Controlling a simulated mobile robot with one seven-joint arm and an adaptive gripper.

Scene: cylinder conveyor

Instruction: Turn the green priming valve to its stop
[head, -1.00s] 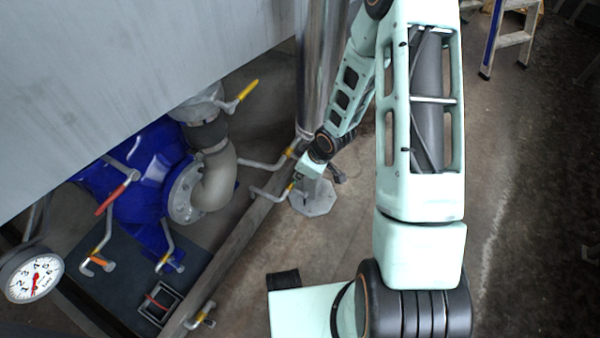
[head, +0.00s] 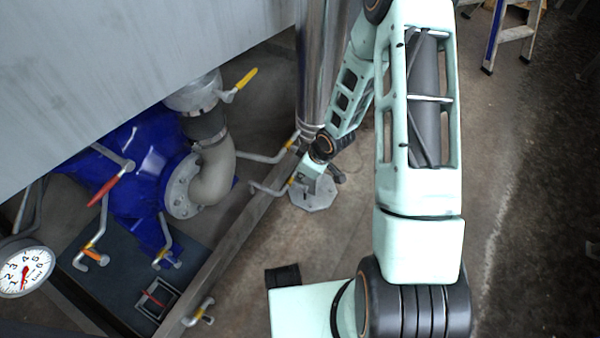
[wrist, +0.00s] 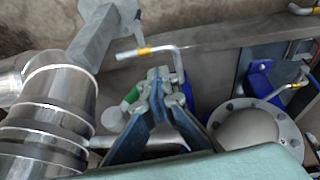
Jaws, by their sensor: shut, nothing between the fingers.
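The green valve handle (wrist: 131,96) shows in the wrist view, just left of my fingertips, with a pale fitting (wrist: 114,119) below it. My gripper (wrist: 158,80) is shut, with its blue-grey fingers drawn together at the tips and nothing held. The fingertips are close beside the green handle; I cannot tell whether they touch it. Part of the handle and its mount is hidden behind the fingers. In the head view my wrist is low beside the shiny column, and the green valve cannot be made out there.
A shiny metal column (head: 322,70) stands beside my arm; it is also large in the wrist view (wrist: 50,115). A bent pipe with yellow bands (wrist: 150,50) lies beyond my fingertips. A flange (wrist: 250,128) is at right. A blue pump (head: 130,165) and dial gauge (head: 25,272) are at left.

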